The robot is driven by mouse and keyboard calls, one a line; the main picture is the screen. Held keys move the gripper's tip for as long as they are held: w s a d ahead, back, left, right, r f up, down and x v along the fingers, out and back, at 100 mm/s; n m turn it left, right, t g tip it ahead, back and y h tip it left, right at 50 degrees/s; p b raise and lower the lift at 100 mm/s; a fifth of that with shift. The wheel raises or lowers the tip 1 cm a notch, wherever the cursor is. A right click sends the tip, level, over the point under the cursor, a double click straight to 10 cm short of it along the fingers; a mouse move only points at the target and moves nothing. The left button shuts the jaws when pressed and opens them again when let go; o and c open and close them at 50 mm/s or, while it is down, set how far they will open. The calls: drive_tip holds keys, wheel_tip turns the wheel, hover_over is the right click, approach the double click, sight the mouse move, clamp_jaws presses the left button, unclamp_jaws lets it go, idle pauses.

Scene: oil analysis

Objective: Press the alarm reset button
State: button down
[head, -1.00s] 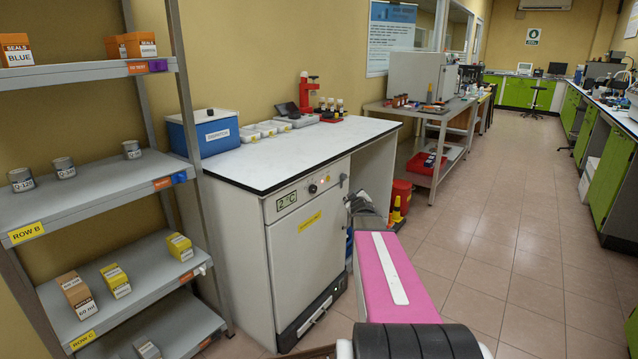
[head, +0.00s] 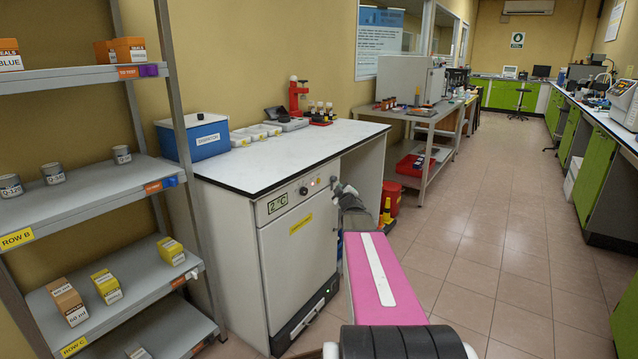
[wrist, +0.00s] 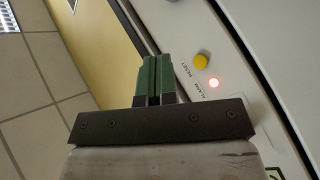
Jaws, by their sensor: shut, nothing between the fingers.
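The yellow round button (wrist: 201,61) sits on the white front panel (wrist: 180,20) of the cooled cabinet, beside the printed words "ALARM RESET". A lit red lamp (wrist: 213,83) is next to it. In the wrist view my gripper (wrist: 153,62) has its green fingers shut together and empty. The fingertips are to the left of the button, apart from it in the picture. In the head view my gripper (head: 336,183) is at the upper right of the cabinet front (head: 290,240), and the button cannot be made out there.
A shelf rack (head: 90,175) stands at left. The tiled floor (head: 500,190) at right is clear.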

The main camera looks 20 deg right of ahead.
drive_tip(key=w+a, duration=0.4)
drive_tip(key=w, duration=0.1)
drive_tip(key=shift+w, duration=0.25)
drive_tip(key=shift+w+a, duration=0.1)
drive_tip(key=shift+a, duration=0.1)
idle(1.9)
drive_tip(key=shift+w+a, duration=0.2)
drive_tip(key=shift+w, duration=0.05)
drive_tip(key=shift+w+a, duration=0.25)
drive_tip(key=shift+w, duration=0.05)
idle(0.8)
drive_tip(key=shift+s, duration=0.1)
drive_tip(key=shift+s+d, duration=0.5)
drive_tip(key=shift+s, duration=0.05)
idle(0.3)
drive_tip(key=shift+s+d, duration=0.8)
drive_tip(key=shift+s, duration=0.2)
drive_tip(key=shift+s+d, duration=0.75)
drive_tip(key=shift+s, duration=0.25)
drive_tip(key=shift+f, duration=0.1)
